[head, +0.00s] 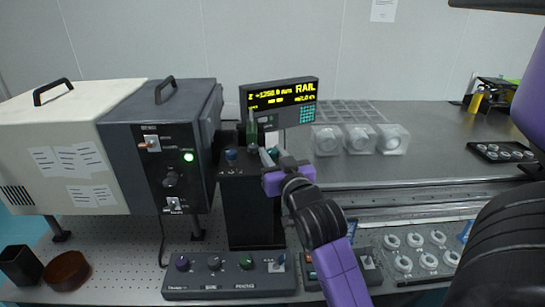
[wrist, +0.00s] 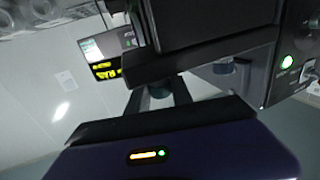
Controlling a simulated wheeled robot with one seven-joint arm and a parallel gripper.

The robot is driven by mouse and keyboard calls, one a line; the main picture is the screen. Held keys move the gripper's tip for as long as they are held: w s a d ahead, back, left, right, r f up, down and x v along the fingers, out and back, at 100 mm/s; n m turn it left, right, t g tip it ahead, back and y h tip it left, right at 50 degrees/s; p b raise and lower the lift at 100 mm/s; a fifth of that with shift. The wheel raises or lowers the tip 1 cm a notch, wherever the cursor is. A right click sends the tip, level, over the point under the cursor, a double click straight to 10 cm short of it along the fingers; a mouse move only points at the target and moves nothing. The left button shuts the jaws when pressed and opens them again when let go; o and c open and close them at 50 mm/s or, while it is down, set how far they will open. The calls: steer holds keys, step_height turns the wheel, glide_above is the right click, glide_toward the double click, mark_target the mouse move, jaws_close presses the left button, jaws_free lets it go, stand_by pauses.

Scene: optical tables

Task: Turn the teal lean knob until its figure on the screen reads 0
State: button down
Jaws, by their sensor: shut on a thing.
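The teal lean knob (wrist: 160,91) shows dark between my two fingers in the wrist view. My gripper (wrist: 158,98) is shut on it. In the head view my gripper (head: 268,157) reaches the top of the black stand (head: 252,212) from the right, and the fingers mostly hide the knob. The screen (head: 280,95) behind shows yellow text that looks like "Z +1250.0" with "RAIL" at the right. Its smaller second line is too small to read surely. The screen also shows tilted in the wrist view (wrist: 106,70), unreadable there.
A blue knob (head: 231,155) stands on the same stand, left of my gripper. A dark box with a green light (head: 188,156) is close on the left. A knob panel (head: 230,278) lies in front. Clear holders (head: 360,139) stand to the right on the table.

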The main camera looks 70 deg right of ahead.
steer(key=m+g+h+b, duration=0.1)
steer(key=m+g+b, duration=0.1)
steer(key=g, duration=0.1)
steer(key=m+g+h+b, duration=0.1)
steer(key=m+g+b, duration=0.1)
steer(key=b, duration=0.1)
steer(key=m+g+h+b, duration=0.1)
steer(key=m+g+b, duration=0.1)
steer(key=g, duration=0.1)
steer(key=shift+w+f+g+h+b, duration=0.2)
steer(key=shift+f+g+h+b, duration=0.1)
steer(key=shift+f+h, duration=0.1)
steer(key=m+g+b, duration=0.2)
steer(key=g, duration=0.2)
steer(key=m+g+b, duration=0.3)
steer(key=g, duration=0.1)
steer(key=shift+s+r+y, duration=0.15)
steer(key=shift+r+y, duration=0.05)
steer(key=shift+y, duration=0.1)
steer(key=shift+m+g, duration=0.4)
steer(key=shift+g, duration=0.1)
steer(key=c, duration=1.1)
jaws_free()
steer(key=shift+r, duration=0.1)
steer(key=shift+b+v, duration=0.45)
steer(key=shift+v, duration=3.4)
steer(key=shift+r, duration=0.1)
